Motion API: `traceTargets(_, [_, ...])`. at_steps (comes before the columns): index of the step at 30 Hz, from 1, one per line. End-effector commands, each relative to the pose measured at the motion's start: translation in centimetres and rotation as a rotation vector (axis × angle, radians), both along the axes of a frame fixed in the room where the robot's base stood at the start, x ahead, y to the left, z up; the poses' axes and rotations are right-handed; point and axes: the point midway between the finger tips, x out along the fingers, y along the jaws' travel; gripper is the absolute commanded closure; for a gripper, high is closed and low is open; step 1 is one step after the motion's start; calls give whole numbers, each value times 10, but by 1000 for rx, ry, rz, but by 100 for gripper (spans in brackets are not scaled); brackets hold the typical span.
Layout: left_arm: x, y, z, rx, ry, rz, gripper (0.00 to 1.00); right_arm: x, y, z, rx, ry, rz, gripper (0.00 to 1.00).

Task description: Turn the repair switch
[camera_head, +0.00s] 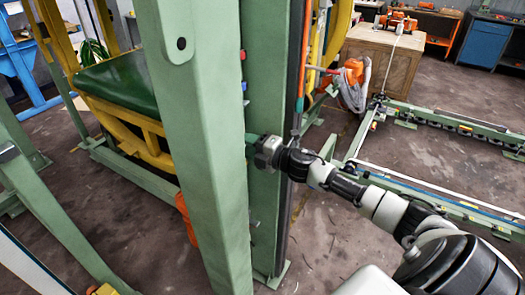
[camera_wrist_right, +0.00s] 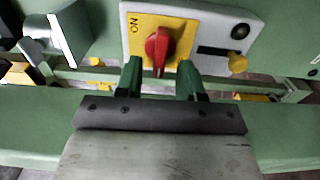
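The repair switch is a red rotary knob (camera_wrist_right: 158,46) on a yellow plate (camera_wrist_right: 178,27) marked "ON", set in a light grey panel (camera_wrist_right: 212,22) in the right wrist view. The knob's grip bar points roughly up and down in that picture. My right gripper (camera_wrist_right: 160,77) is open. Its two green fingers stand apart on either side of the knob's lower end; I cannot tell whether they touch it. In the head view my right gripper (camera_head: 252,138) reaches in beside the green column, which hides its fingertips and the switch. My left gripper is not in view.
A wide green column (camera_head: 198,130) stands close in front. A wooden cabinet (camera_head: 385,60) and green floor rails (camera_head: 450,125) lie to the right. Bare floor (camera_head: 330,245) shows at the lower middle.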

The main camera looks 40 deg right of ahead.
Motion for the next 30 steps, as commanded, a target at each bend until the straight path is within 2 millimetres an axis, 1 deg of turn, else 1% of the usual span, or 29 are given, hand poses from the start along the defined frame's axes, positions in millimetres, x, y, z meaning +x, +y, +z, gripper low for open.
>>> traceTargets(1, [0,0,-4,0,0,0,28,-7,-3,-3,-3,2,-1,62])
traceTargets(9, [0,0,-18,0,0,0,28,-48,-19,-5,-3,4,2,62])
traceTargets(15, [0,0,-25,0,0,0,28,-73,-30,-3,-2,3,0,62])
traceTargets(22, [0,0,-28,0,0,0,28,-89,-37,-1,-3,1,1,62])
traceTargets(30, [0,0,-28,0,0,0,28,-92,-38,0,-2,0,1,62])
